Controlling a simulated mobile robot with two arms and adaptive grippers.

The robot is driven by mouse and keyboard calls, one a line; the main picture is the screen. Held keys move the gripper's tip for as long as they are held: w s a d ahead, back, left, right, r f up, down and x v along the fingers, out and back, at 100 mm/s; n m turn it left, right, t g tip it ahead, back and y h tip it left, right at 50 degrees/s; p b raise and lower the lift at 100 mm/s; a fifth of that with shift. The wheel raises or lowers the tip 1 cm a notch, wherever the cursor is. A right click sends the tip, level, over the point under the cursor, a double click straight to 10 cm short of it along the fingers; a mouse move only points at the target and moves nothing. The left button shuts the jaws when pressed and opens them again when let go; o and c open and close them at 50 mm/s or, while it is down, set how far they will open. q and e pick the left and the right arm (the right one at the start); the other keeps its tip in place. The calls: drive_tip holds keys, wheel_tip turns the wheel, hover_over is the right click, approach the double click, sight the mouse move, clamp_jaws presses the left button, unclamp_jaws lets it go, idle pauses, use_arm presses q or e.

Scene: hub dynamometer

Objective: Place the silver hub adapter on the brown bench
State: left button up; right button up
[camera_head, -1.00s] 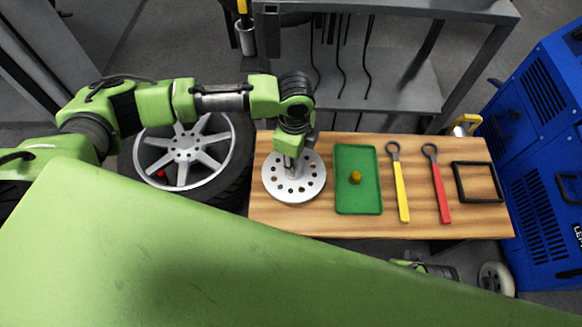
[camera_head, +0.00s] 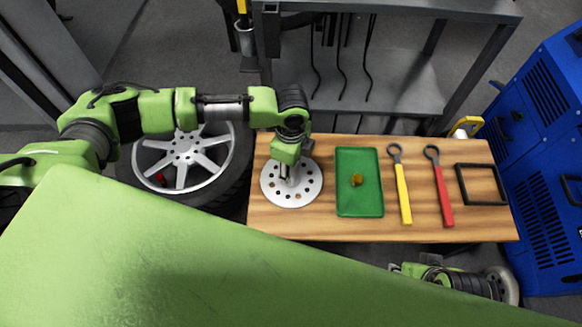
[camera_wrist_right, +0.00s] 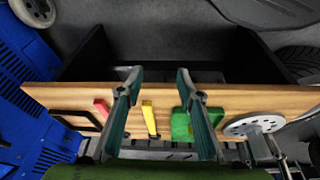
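The silver hub adapter (camera_head: 305,189) is a round disc with a ring of holes, over the left end of the brown bench (camera_head: 320,222). My left gripper (camera_head: 288,175) points down at its centre, with the fingers closed around the middle part. Whether the disc touches the bench top is hard to tell. In the right wrist view the disc (camera_wrist_right: 252,124) shows at the right end of the bench (camera_wrist_right: 260,100). My right gripper (camera_wrist_right: 157,80) is open and empty, facing the bench; part of its arm shows at lower right in the head view.
On the bench are a green tray (camera_head: 359,203) with a small brass-coloured piece, a yellow wrench (camera_head: 402,190), a red wrench (camera_head: 440,190) and a black frame (camera_head: 481,203). A wheel (camera_head: 160,143) lies left. A blue cabinet (camera_head: 545,150) stands right.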

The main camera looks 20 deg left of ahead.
idle(0.3)
use_arm(q)
drive_tip(key=shift+r, duration=0.25)
wheel_tip(320, 180, up, 10)
drive_tip(key=p, duration=0.3)
drive_tip(key=shift+r, duration=0.8)
use_arm(e)
wheel_tip(320, 180, down, 12)
drive_tip(key=shift+s+a+f+g, duration=0.15)
drive_tip(key=shift+g, duration=0.25)
